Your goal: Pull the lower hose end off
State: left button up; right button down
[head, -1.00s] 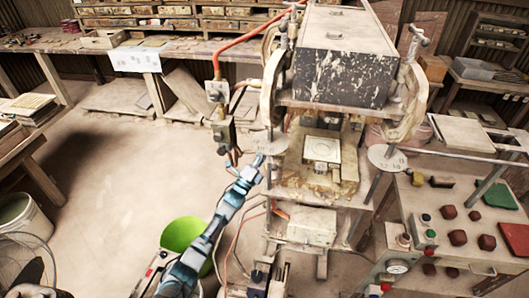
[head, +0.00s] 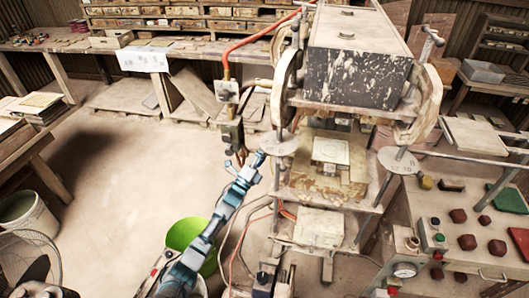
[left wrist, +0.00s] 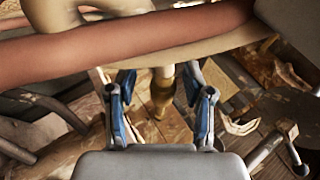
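My left gripper (head: 258,158) is at the left side of the press, just right of the lower grey box on the red hose line. In the left wrist view my left gripper (left wrist: 162,108) is open, with its two blue fingers apart. A brass-coloured hose end (left wrist: 163,88) hangs between and beyond the fingers; I see no finger touching it. A thick reddish hose (left wrist: 130,45) crosses above it in that view. In the head view the red hose (head: 255,40) runs down to the boxes; its lower end is too small to make out clearly. My right gripper is not in view.
The press (head: 350,60) stands close on the right of my left gripper, with a round metal plate (head: 281,144) near the fingertips. A green bucket (head: 190,233) stands below my arm. A control desk (head: 450,220) is at the right.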

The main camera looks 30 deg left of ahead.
pick_arm(q)
jog(key=shift+s+a+f, duration=0.15)
jog(key=shift+s, duration=0.05)
jog(key=v, duration=1.1)
jog(key=shift+s+f, duration=0.15)
jog(key=shift+f, duration=0.05)
